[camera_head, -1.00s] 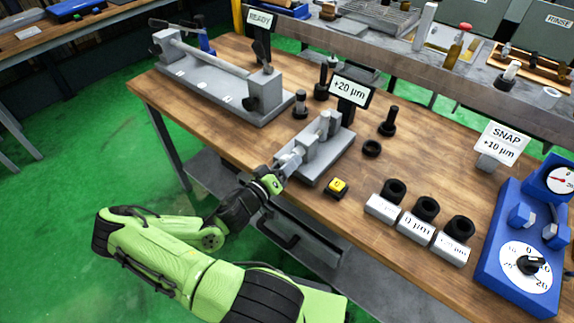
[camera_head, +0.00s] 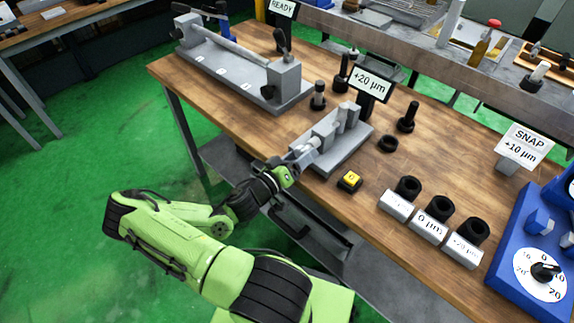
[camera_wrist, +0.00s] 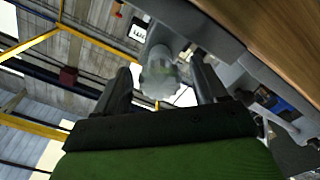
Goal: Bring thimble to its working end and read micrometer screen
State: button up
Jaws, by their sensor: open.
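The micrometer is a grey bench fixture (camera_head: 345,152) near the front edge of the wooden table. Its screen (camera_head: 370,83) stands behind it and reads +20 µm. The thimble (camera_head: 312,144) is a light grey cylinder at the fixture's left end; in the wrist view the thimble (camera_wrist: 160,75) shows between my fingers. My gripper (camera_head: 304,151) is at the thimble; in the wrist view my gripper (camera_wrist: 165,88) has its two dark fingers apart, one on each side of the thimble, with gaps visible. Contact is not clear in the head view.
A yellow-topped button block (camera_head: 349,181) and several labelled grey blocks with black rings (camera_head: 427,227) lie to the right. A long grey fixture (camera_head: 245,75) stands at the back left. A blue device (camera_head: 540,250) with a dial and a SNAP sign (camera_head: 523,141) are at the right.

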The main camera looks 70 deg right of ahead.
jog(key=v, duration=1.5)
dwell(0.5)
